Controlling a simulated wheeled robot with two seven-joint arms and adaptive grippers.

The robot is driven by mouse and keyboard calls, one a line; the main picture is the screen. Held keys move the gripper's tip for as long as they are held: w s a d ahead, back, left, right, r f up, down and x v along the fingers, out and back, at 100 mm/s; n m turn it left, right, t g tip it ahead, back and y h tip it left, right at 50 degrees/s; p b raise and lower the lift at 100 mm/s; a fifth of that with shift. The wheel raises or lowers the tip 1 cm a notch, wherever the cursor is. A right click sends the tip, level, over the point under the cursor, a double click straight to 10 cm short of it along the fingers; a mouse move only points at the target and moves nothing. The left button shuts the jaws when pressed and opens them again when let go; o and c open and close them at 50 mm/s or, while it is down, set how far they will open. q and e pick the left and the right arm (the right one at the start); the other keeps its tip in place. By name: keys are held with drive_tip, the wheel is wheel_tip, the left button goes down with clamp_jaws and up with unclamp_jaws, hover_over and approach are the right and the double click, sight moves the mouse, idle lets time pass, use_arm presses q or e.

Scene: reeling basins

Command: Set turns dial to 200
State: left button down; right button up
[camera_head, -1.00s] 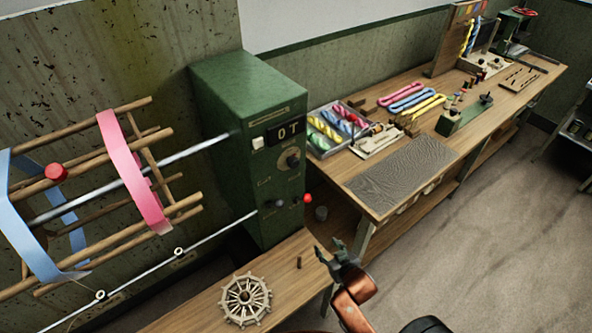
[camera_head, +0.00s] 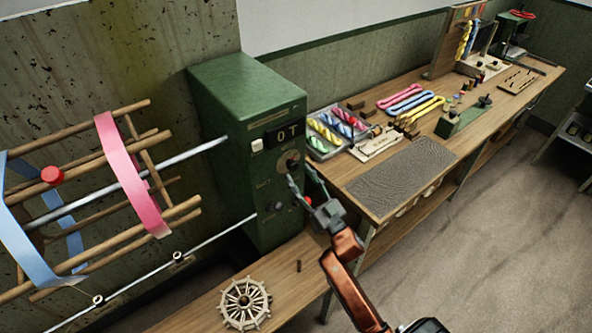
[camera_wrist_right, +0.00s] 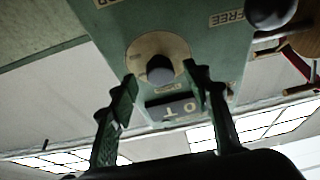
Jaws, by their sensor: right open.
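The turns dial (camera_head: 291,157) is a dark knob on a pale round plate on the front of the green machine box (camera_head: 222,110). Above it a black display (camera_head: 285,134) reads 0T. My right gripper (camera_head: 300,175) is open just in front of and below the dial in the head view. In the right wrist view, upside down, the dark knob (camera_wrist_right: 160,69) shows between the spread fingertips (camera_wrist_right: 161,80). I see no clear contact with it. My left gripper is not in view.
A reel with pink and blue bands (camera_head: 130,175) stands left. A spoked wheel (camera_head: 245,303) lies on the low bench. A workbench with colored skeins (camera_head: 408,100) extends right.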

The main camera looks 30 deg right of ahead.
sight(292, 165)
drive_tip(key=shift+x, duration=1.45)
drive_tip(key=shift+c, duration=0.3)
drive_tip(key=c, duration=1.1)
